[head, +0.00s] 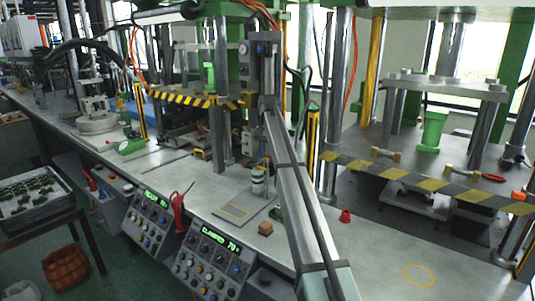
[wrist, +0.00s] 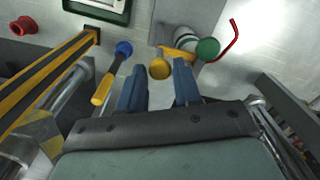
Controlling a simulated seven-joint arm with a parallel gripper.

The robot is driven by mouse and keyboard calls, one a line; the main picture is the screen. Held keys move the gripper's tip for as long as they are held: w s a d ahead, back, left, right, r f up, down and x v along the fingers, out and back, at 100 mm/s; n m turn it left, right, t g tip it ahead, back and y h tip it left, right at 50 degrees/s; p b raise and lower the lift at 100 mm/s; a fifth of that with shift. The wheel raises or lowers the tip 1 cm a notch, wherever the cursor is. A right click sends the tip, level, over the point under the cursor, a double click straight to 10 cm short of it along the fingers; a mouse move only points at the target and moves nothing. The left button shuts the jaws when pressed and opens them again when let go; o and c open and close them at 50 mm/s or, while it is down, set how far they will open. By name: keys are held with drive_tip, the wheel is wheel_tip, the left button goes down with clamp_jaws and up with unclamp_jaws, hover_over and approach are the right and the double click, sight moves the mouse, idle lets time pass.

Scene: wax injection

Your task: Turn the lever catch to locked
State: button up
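A lever with a blue hub (wrist: 124,48) and a yellow grip (wrist: 103,88) shows in the wrist view, left of my gripper (wrist: 160,88); I take it for the lever catch. Its grip points down and left from the hub. Whether that position is locked cannot be told. My gripper's two blue fingers are apart, with nothing seen held between them. The lever lies beside the left finger, and contact cannot be told. A round yellow knob (wrist: 160,69) shows beyond the gap between the fingertips. In the head view my arm crosses the middle, and I cannot make out the fingers or lever.
In the wrist view, a green round cap (wrist: 207,49) and bent red rod (wrist: 233,38) lie right of the fingers. A yellow-black bar (wrist: 50,82) runs along the left. The head view shows a striped barrier (head: 430,182), a red piece (head: 345,216) and a bench (head: 370,250) with clear areas.

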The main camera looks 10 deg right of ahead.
drive_tip(key=o, duration=0.3)
wheel_tip(320, 180, up, 14)
idle(0.8)
drive_tip(key=shift+f, duration=0.1)
